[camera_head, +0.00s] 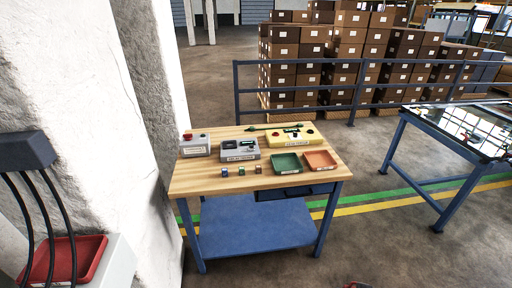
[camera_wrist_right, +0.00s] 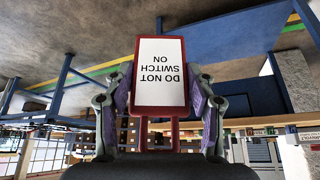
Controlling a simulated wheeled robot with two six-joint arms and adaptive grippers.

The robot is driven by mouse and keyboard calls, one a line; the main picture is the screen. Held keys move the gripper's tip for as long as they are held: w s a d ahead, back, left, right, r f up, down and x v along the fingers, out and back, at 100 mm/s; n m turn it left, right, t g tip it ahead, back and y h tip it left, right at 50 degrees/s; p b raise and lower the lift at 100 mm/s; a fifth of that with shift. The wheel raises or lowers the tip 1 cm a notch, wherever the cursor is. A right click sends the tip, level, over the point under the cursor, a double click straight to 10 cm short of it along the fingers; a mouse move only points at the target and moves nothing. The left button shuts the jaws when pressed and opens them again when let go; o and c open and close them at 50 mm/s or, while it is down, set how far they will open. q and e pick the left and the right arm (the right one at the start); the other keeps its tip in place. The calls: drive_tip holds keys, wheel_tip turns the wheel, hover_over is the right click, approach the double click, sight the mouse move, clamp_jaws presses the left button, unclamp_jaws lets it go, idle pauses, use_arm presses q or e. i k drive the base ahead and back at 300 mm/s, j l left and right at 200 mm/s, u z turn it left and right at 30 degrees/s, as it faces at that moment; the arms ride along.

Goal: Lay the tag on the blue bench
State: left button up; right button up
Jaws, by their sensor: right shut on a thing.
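My right gripper (camera_wrist_right: 155,105) is shut on the tag (camera_wrist_right: 159,72), a white plate with a red border reading "DO NOT SWITCH ON", upside down in the right wrist view. A small red piece (camera_head: 356,285) shows at the bottom edge of the head view; I cannot tell whether it is the tag. A bench with a wooden top (camera_head: 205,182), blue legs and a blue lower shelf (camera_head: 255,226) stands mid-view in the head view. Another blue-framed bench (camera_head: 420,123) with a glossy dark top stands at the right. My left gripper is not in view.
The wooden top holds grey boxes (camera_head: 240,150), a yellow box (camera_head: 291,138), a green tray (camera_head: 287,164), an orange tray (camera_head: 320,160) and small blocks. A red tray (camera_head: 88,258) is at lower left beside a white pillar (camera_head: 150,80). Floor between the benches is clear.

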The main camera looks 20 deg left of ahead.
sight(192, 175)
drive_tip(key=i+l+u, duration=0.15)
drive_tip(key=u, duration=0.3)
drive_tip(key=i+l+u, duration=0.25)
drive_tip(key=u, duration=0.15)
drive_tip(key=i+l+u, duration=0.2)
drive_tip(key=u, duration=0.25)
drive_tip(key=i+l+u, duration=0.1)
drive_tip(key=l+u, duration=1.2)
drive_tip(key=i+j, duration=0.05)
drive_tip(key=j, duration=0.05)
